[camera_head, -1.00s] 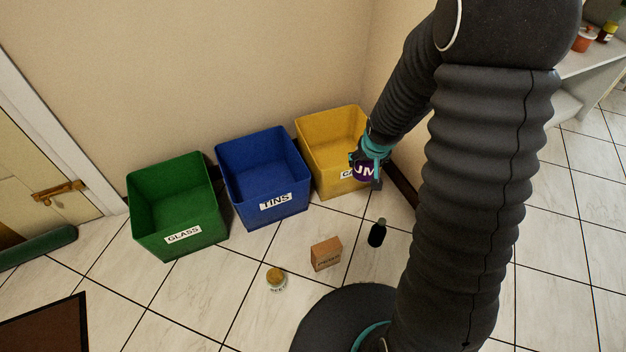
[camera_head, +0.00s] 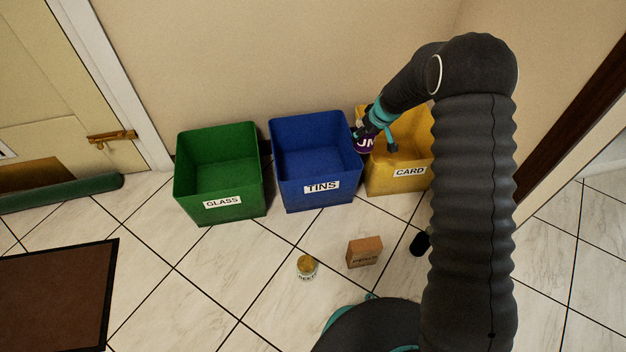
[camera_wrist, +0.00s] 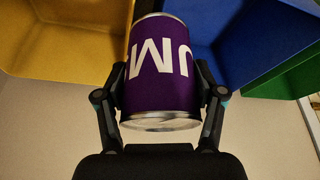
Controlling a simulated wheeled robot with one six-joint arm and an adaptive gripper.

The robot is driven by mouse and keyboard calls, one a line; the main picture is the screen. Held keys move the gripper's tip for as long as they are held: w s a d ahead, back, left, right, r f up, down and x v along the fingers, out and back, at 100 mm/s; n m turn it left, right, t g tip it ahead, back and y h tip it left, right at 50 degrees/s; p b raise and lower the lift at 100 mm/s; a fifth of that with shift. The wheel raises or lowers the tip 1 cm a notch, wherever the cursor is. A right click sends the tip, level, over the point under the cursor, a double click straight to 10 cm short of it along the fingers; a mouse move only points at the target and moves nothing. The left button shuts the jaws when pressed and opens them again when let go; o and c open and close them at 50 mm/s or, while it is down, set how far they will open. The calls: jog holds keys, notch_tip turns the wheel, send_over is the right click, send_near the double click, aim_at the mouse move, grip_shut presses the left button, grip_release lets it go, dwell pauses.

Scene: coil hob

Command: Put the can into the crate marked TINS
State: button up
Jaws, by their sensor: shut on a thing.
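A purple can (camera_head: 366,145) with white letters is held in my gripper (camera_head: 376,136). The wrist view shows the can (camera_wrist: 160,75) between both fingers, with metal rims at its ends. In the head view the can appears at the border between the blue crate marked TINS (camera_head: 321,187) and the yellow crate marked CARD (camera_head: 408,172), at about the height of their rims. In the wrist view the blue crate (camera_wrist: 235,45) is to the right of the can and the yellow crate (camera_wrist: 65,40) to the left. The blue crate's visible inside looks empty.
A green crate marked GLASS (camera_head: 222,202) stands left of the blue one. A small tin or jar (camera_head: 307,267), a brown box (camera_head: 364,252) and a dark bottle (camera_head: 420,243) are on the tiled floor in front. A brown mat (camera_head: 55,298) lies at the left.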

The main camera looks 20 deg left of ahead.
jog(key=a+f+n+g+y+b, duration=0.1)
jog(key=a+f+n+g+b, duration=0.35)
jog(key=a+f, duration=1.1)
jog(key=shift+w+a+f+n+t+p, duration=0.1)
jog(key=shift+a+f+n+t, duration=0.25)
jog(key=shift+f, duration=1.05)
jog(key=shift+w+a+f+n+t+p, duration=0.15)
jog(key=shift+a+f+t, duration=0.3)
jog(key=shift+f, duration=0.95)
jog(key=shift+s+a+f+n+t+p, duration=0.1)
jog(key=shift+a+f+n+t, duration=0.25)
jog(key=shift+f, duration=1.05)
jog(key=shift+d+f+b, duration=0.1)
jog(key=shift+f+b, duration=0.1)
jog(key=shift+b, duration=0.1)
jog(key=o, duration=1.2)
jog(key=shift+o, duration=0.2)
jog(key=shift+r, duration=0.1)
